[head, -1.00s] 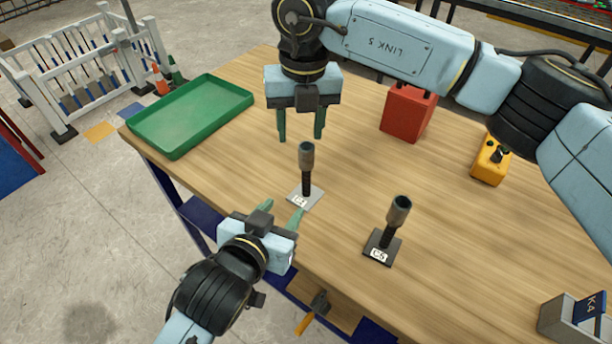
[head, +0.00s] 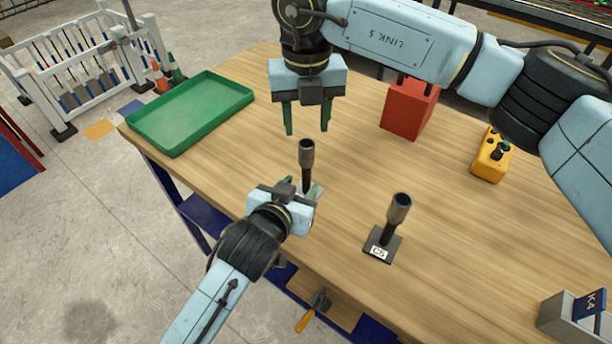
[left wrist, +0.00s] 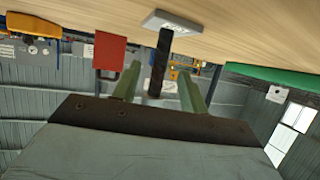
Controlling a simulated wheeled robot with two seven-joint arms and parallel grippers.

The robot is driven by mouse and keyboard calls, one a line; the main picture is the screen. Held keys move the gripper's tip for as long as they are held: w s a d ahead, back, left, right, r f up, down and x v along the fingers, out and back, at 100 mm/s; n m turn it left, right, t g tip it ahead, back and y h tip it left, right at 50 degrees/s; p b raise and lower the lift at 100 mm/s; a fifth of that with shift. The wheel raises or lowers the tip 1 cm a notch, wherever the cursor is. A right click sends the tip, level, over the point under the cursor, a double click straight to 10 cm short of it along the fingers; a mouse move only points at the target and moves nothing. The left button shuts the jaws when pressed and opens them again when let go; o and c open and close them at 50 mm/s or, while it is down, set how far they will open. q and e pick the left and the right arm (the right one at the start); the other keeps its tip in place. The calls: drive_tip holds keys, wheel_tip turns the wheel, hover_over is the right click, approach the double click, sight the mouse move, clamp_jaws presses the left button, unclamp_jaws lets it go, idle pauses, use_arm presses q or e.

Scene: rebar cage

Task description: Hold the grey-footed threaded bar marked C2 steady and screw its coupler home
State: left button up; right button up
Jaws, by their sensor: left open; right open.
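The light grey-footed threaded bar (head: 306,182) stands upright near the table's front edge with its dull metal coupler (head: 306,153) on top. Its foot is mostly hidden behind my left gripper (head: 302,187), and its tag cannot be read now. In the left wrist view, which is upside down, the dark bar (left wrist: 160,60) rises from its grey foot (left wrist: 170,22) between the two green fingers of my left gripper (left wrist: 158,85), with gaps showing on both sides. My right gripper (head: 306,130) is open and empty, pointing down above and behind the coupler.
A second bar with a coupler (head: 393,220) stands on a dark foot to the right, marked C5.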

sight(305, 181)
use_arm(q)
drive_tip(key=shift+x, duration=2.6)
clamp_jaws()
